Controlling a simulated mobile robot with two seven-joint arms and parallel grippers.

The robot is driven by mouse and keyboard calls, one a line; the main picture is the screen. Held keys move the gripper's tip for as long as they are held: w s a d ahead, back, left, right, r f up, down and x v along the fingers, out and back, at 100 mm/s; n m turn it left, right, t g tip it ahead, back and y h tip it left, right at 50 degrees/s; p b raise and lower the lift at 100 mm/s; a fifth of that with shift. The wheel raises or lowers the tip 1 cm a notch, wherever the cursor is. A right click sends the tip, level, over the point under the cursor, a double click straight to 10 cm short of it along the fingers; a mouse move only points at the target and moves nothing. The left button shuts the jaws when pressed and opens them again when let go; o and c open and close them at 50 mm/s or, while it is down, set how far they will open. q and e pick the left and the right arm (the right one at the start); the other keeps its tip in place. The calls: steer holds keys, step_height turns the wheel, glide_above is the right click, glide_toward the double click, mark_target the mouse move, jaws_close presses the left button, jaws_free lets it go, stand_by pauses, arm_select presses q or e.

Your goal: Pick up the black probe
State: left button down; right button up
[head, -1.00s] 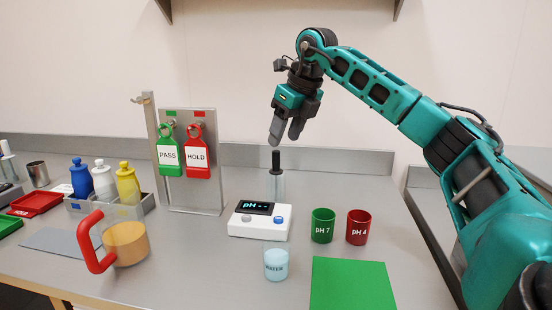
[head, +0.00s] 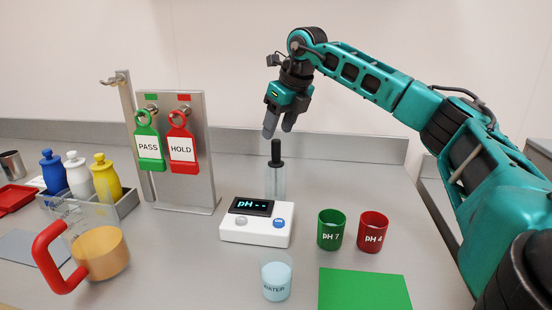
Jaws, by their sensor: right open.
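The black probe (head: 276,153) stands upright behind the pH meter (head: 257,222), its lower part inside a clear tube-like holder (head: 275,184). My right gripper (head: 279,132) is open and empty, pointing down just above the probe's top. In the picture a fingertip comes close to the probe's top; I cannot tell whether they touch. My left gripper is not in view.
A green pH 7 cup (head: 331,230), a red pH 4 cup (head: 372,232) and a water cup (head: 276,281) stand near the meter. A green mat (head: 364,289) lies in front. A tag stand (head: 183,196) and a red-handled jug (head: 101,252) are left.

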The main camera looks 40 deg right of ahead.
mark_target(276, 140)
steer(key=x, duration=0.7)
steer(key=shift+d, duration=0.4)
steer(key=shift+c, duration=0.5)
steer(key=c, duration=0.8)
steer(key=shift+r, duration=0.15)
